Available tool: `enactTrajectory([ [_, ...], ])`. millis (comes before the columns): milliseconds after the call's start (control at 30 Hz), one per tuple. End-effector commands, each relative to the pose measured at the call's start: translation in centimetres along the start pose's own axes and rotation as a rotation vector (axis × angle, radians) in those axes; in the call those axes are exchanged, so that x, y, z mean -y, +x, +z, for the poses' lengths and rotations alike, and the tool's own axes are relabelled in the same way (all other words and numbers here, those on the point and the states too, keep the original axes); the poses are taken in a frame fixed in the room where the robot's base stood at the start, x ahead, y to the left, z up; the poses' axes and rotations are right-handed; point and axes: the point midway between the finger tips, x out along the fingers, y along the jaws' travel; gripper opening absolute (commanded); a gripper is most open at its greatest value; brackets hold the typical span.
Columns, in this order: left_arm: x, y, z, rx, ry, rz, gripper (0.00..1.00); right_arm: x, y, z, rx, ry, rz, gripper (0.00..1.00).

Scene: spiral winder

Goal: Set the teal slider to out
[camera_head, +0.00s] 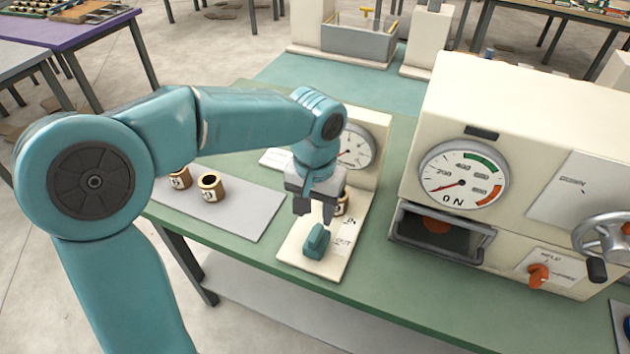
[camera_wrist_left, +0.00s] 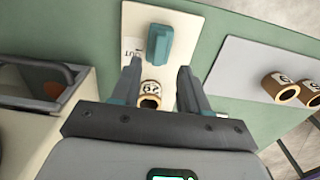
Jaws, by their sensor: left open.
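The teal slider (camera_head: 316,242) is a small block standing on a cream plate (camera_head: 300,262) near its front end. The "OUT" label (camera_head: 344,240) is beside it to the right, with the "IN" label (camera_head: 350,220) further back. My left gripper (camera_head: 315,210) points down just behind and above the slider, open. In the left wrist view the slider (camera_wrist_left: 159,43) lies just beyond the open fingertips (camera_wrist_left: 160,70), with no visible contact. A small numbered spool (camera_wrist_left: 150,93) shows between the fingers there; the gripper partly hides it in the head view. My right gripper is not in view.
A cream machine (camera_head: 530,130) with a large gauge (camera_head: 463,175), an open drawer (camera_head: 443,233) and an orange knob (camera_head: 538,276) stands to the right. A small dial (camera_head: 355,148) stands behind. Spools (camera_head: 210,187) sit on a grey mat (camera_head: 235,215) at left.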

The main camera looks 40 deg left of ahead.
Motion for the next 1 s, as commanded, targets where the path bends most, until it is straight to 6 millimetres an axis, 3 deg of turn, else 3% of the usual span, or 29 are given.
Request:
enactTrajectory([
  [100, 0.0, -3.3, -0.1, -0.004, 0.001, 0.001, 0.45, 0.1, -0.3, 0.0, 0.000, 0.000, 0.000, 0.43],
  [333, 0.0, -7.1, 0.0, 0.001, 0.001, 0.000, 0.45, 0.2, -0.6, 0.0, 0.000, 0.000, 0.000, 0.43],
  [500, 0.0, -7.9, 0.0, 0.003, 0.000, -0.001, 0.45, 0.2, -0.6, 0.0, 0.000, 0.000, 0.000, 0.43],
  [1000, 0.0, -7.9, 0.0, 0.003, 0.000, -0.001, 0.45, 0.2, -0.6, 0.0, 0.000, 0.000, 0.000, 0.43],
])
